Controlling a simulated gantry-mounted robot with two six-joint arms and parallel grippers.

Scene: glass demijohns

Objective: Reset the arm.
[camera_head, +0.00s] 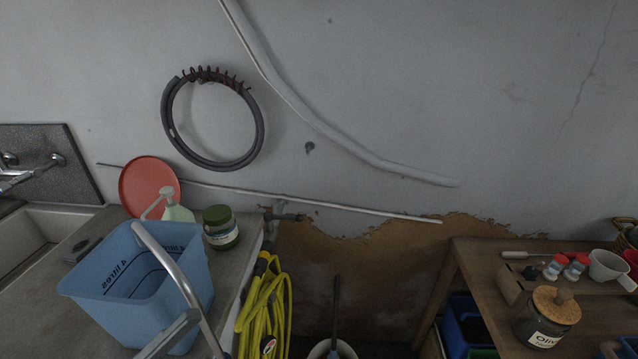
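Neither of my grippers shows in the head view, and no arm can be made out with certainty. A blue bucket (135,290) with litre marks stands on the grey counter at the lower left. A grey curved bar (172,265) crosses in front of it and looks like its handle. Behind the bucket are a pump bottle (177,212), a red round plate (149,186) leaning on the wall, and a green-lidded jar (220,228).
A wooden table (480,262) at the right holds a cork-lidded jar (545,318), small red-capped bottles (566,265) and a white cup (608,267). A yellow hose (264,305) hangs beside the counter. A sink (40,232) is at left. The gap between counter and table holds a bucket-like rim (332,348).

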